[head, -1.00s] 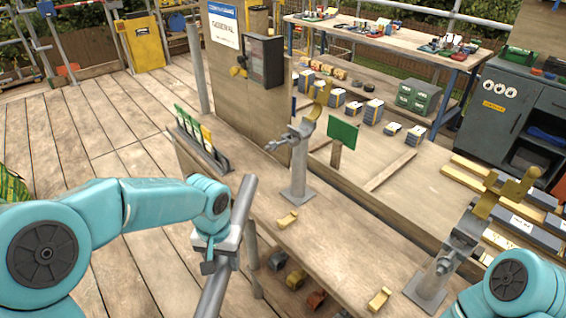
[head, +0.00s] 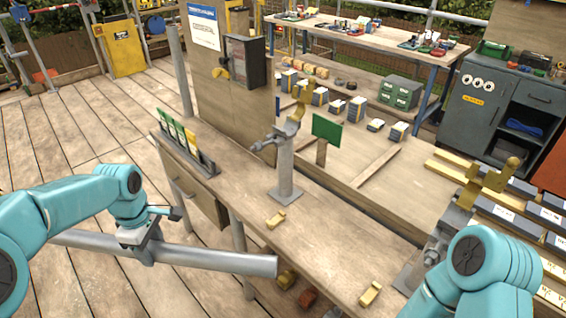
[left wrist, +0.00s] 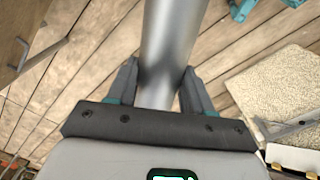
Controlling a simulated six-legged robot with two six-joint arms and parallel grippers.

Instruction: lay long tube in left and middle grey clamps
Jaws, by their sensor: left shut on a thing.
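The long grey tube (head: 215,259) lies nearly level across the lower left of the head view, in front of the bench. My left gripper (head: 140,250) is shut on it, and the tube's right end reaches the bench's front edge in the picture. In the left wrist view the tube (left wrist: 170,40) runs between the two fingers (left wrist: 158,85). A grey clamp stand (head: 285,170) with a yellow bracket on top stands upright on the bench. A second stand (head: 435,250) is to the right, partly hidden by my right arm. My right gripper is not visible.
The wooden bench (head: 235,180) carries small yellow blocks (head: 276,218) and (head: 370,293), a rack of cards (head: 188,148) and a green sign (head: 327,128). A grey cabinet (head: 490,100) stands at the back right.

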